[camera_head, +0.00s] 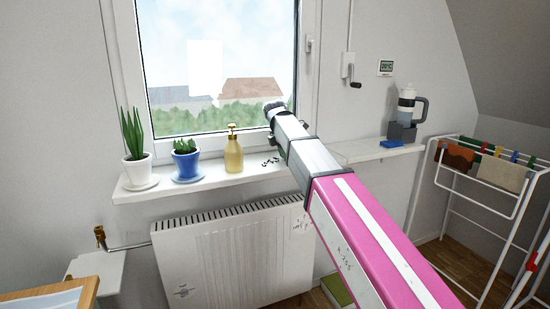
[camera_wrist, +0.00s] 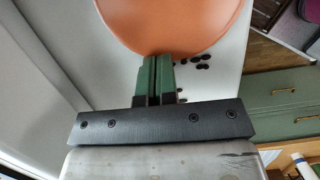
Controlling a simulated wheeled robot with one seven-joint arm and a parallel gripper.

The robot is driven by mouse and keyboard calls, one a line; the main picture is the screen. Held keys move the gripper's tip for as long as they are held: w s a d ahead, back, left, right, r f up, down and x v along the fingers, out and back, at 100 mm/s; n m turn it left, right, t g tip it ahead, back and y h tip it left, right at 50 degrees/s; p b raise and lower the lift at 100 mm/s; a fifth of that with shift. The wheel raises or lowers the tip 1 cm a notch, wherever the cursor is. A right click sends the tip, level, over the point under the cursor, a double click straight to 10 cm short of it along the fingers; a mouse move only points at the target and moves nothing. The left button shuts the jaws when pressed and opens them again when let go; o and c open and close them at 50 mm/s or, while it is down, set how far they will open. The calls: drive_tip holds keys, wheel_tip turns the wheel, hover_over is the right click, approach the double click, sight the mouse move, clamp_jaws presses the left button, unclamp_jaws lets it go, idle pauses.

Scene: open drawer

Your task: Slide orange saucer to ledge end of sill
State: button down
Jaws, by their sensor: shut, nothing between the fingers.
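The orange saucer (camera_wrist: 170,22) shows at the top of the wrist view, cut off by the frame. It lies on the white sill (camera_wrist: 82,45). My gripper (camera_wrist: 157,60) is shut and empty, with its green fingertips at the saucer's near edge; I cannot tell whether they touch it. In the head view the white sill (camera_head: 255,181) runs under the window and continues right behind my arm. The saucer and my fingers do not show there; my arm covers that part of the sill.
Small black pieces (camera_wrist: 203,62) lie beside the saucer. A gold pump bottle (camera_head: 233,155), a blue pot (camera_head: 187,164) and a white pot (camera_head: 137,170) stand on the left sill. A blender-like appliance (camera_head: 405,112) and blue block (camera_head: 391,144) stand at its right end. A radiator (camera_head: 235,255) is below.

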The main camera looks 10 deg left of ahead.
drive_tip(key=w+d, duration=0.1)
drive_tip(key=d, duration=0.1)
drive_tip(key=w+d, duration=0.1)
drive_tip(key=d, duration=0.1)
drive_tip(key=w+d, duration=0.2)
drive_tip(key=d, duration=0.1)
drive_tip(key=shift+s+a, duration=0.1)
